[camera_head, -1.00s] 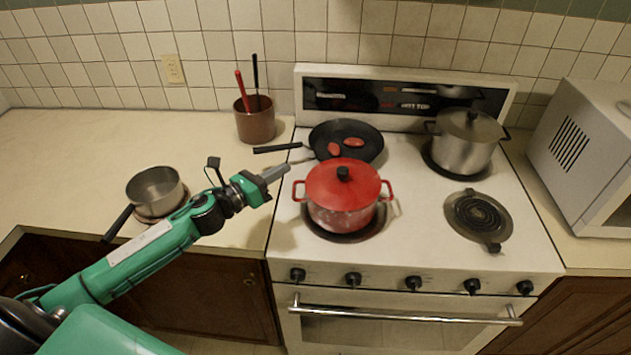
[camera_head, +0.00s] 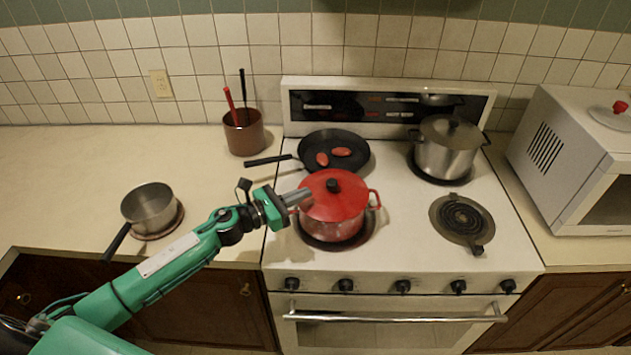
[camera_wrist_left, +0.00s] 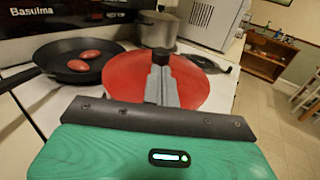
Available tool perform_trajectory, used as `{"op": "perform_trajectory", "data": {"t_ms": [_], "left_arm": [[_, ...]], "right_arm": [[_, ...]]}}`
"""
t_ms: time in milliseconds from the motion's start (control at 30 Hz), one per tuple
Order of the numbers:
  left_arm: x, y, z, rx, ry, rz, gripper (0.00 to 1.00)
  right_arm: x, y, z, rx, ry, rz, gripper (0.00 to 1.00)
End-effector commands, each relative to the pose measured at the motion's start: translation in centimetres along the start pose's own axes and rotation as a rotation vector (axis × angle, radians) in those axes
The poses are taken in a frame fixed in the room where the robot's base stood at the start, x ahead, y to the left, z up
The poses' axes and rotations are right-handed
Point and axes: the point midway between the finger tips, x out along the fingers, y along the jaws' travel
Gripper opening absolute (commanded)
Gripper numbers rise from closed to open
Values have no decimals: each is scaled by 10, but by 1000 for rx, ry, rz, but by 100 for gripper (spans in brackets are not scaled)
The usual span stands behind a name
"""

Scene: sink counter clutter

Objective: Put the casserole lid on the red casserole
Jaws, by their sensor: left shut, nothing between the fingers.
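The red casserole (camera_head: 331,230) stands on the front left burner. A red casserole lid (camera_head: 350,200) with a black knob (camera_head: 333,186) covers its top and looks level. My left gripper (camera_head: 307,196) is shut and empty at the left side of the casserole, in front of its left handle. In the left wrist view, the shut fingers (camera_wrist_left: 162,85) overlap the red lid (camera_wrist_left: 125,77) and point toward its black knob (camera_wrist_left: 162,56). I cannot tell whether they touch the lid. My right gripper is not in view.
A black pan (camera_head: 352,143) with red pieces sits behind the casserole. A steel pot (camera_head: 447,156) is at the back right, and the front right burner (camera_head: 461,219) is empty. A pale lid with a red knob (camera_head: 619,107) lies on the microwave (camera_head: 562,160). A saucepan (camera_head: 149,209) stands left.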

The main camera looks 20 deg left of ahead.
Motion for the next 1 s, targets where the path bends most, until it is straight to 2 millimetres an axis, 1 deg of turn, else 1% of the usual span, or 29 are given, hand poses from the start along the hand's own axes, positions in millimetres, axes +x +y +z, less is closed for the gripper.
{"op": "perform_trajectory", "data": {"t_ms": [33,100,200,300,467,800,867,1000], "left_arm": [[10,0,6,0,-2,-1,0],[21,0,6,-2,-1,0,0],[32,0,4,0,-1,-1,0],[40,0,2,-1,-1,0,0],[46,0,1,2,0,-1,0],[46,0,0,2,0,-1,0],[49,-1,-1,2,0,-2,0],[61,0,-2,1,-1,-1,0]], "right_arm": [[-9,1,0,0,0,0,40],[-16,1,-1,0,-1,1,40],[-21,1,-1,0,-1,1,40],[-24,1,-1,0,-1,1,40],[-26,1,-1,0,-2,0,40],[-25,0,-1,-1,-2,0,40],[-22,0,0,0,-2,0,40],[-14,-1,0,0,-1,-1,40]]}}
